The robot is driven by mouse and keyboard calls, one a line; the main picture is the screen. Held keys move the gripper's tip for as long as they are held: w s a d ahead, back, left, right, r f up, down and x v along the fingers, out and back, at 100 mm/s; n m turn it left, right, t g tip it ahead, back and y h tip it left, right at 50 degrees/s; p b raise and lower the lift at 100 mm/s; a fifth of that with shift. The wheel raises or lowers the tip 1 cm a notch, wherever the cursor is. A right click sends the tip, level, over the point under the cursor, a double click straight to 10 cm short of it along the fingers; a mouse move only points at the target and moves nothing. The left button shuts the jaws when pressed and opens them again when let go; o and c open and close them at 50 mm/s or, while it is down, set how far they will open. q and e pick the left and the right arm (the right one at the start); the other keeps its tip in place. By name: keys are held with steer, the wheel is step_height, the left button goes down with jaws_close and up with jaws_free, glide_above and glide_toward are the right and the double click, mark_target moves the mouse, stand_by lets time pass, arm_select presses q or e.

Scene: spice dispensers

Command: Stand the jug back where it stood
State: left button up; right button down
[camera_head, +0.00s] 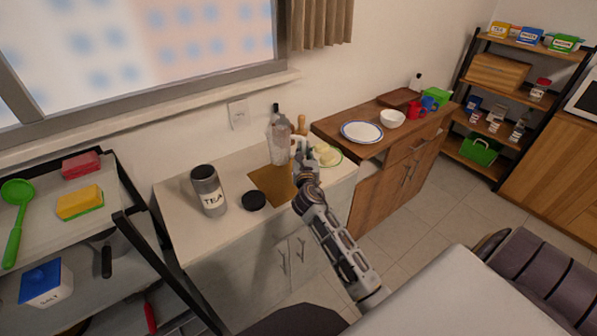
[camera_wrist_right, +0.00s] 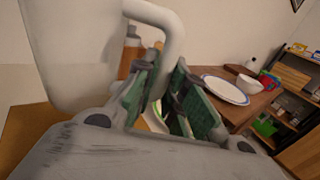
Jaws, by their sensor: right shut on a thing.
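The pale grey jug (camera_head: 279,143) is upright at the back of the white counter (camera_head: 235,230), by the rear edge of a brown mat (camera_head: 268,186). In the right wrist view the jug's body (camera_wrist_right: 75,55) fills the upper left, and its curved handle (camera_wrist_right: 172,30) comes down between my right fingers. My right gripper (camera_head: 300,157) is shut on this handle, also seen in the right wrist view (camera_wrist_right: 168,100). The jug's base is partly hidden, and I cannot tell whether it touches the surface. My left gripper is not in view.
A grey TEA canister (camera_head: 208,190) and a black lid (camera_head: 253,201) stand left of the mat. A dark-topped bottle (camera_head: 276,112), a wooden mill (camera_head: 302,126) and a plate with pale food (camera_head: 328,155) are close to the jug. A wooden cabinet (camera_head: 345,148) adjoins at right.

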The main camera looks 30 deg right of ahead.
step_height(320, 180, down, 4)
steer(key=shift+r+b, duration=0.1)
steer(key=shift+b, duration=0.45)
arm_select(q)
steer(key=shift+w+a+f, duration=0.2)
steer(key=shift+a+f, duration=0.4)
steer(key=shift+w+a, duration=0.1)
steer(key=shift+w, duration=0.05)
arm_select(e)
steer(key=shift+f+b, duration=0.55)
steer(key=shift+f, duration=1.4)
arm_select(q)
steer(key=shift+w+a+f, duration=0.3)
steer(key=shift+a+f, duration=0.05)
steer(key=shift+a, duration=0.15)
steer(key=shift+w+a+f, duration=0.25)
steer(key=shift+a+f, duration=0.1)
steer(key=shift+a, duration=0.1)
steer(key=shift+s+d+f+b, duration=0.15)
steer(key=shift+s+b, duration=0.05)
steer(key=shift+b, duration=0.1)
arm_select(e)
steer(key=shift+f, duration=0.1)
